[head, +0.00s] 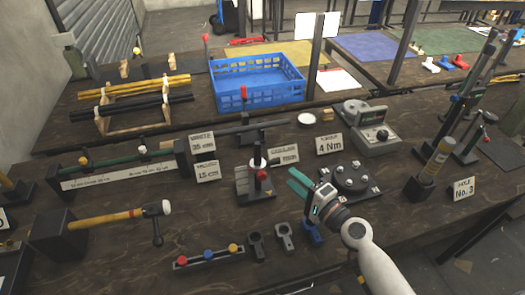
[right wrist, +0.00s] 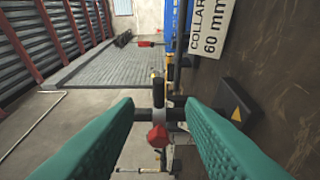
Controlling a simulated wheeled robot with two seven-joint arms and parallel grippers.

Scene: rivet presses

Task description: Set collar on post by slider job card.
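In the right wrist view the red knob (right wrist: 157,136) shows between my fingers, with the stand's base (right wrist: 232,108) at right. The collar card (right wrist: 212,25) reads "COLLAR 60 mm"; it also stands behind the post in the head view (head: 284,154). My right gripper (head: 297,183) has teal fingers, is open and empty, and points at the post from the right. Whether it touches anything cannot be told. My left gripper is out of view.
A round black fixture (head: 352,179) stands beside my right gripper. A hammer (head: 120,215) and a colored-knob bar (head: 208,256) are in front.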

